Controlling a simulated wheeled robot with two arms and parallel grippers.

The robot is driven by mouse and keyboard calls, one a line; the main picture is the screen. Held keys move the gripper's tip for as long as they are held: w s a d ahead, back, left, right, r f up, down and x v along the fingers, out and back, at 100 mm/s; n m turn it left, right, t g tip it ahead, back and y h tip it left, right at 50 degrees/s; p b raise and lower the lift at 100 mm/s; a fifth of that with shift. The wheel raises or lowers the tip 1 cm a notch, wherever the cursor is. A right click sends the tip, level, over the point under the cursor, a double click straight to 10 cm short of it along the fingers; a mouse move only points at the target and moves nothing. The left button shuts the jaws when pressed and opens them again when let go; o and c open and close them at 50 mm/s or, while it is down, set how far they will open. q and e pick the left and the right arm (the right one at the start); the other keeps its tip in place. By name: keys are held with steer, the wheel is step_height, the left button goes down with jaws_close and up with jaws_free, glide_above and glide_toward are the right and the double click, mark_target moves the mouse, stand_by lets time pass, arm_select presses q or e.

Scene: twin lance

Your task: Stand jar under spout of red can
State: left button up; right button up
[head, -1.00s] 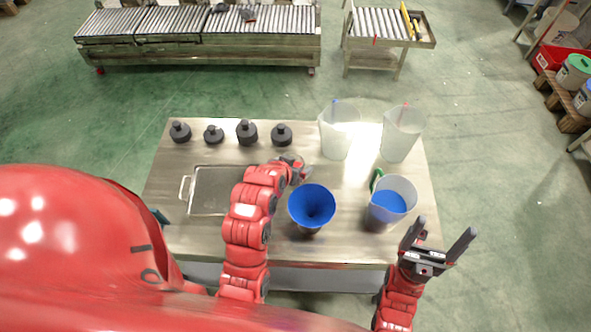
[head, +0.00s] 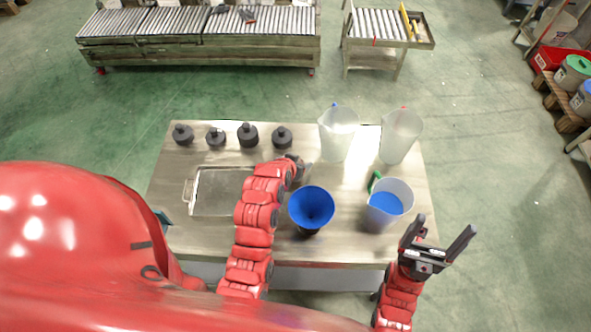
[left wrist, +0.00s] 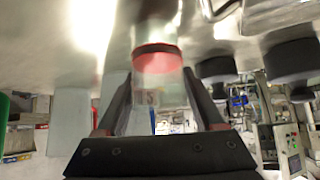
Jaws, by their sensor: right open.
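The red can is the tall translucent vessel (head: 400,138) with a small red mark at its top, at the table's back right. My left gripper (head: 298,168) is left of the cans and behind the blue funnel. In the left wrist view a clear jar (left wrist: 157,90) with a red end stands between the fingers of my left gripper (left wrist: 157,82). The fingers hug it on both sides, so it looks shut on the jar. The arm mostly hides the jar in the head view. My right gripper (head: 438,243) is open and empty, off the table's front right corner.
A similar can (head: 337,135) with a blue mark stands left of the red can. A blue funnel (head: 311,206) and a jug (head: 388,206) with blue contents stand in front. Several black-topped items (head: 248,136) line the back left. A metal tray (head: 213,192) lies at left.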

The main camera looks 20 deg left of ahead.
arm_select(q)
steer(key=c, duration=1)
steer(key=shift+o, duration=0.2)
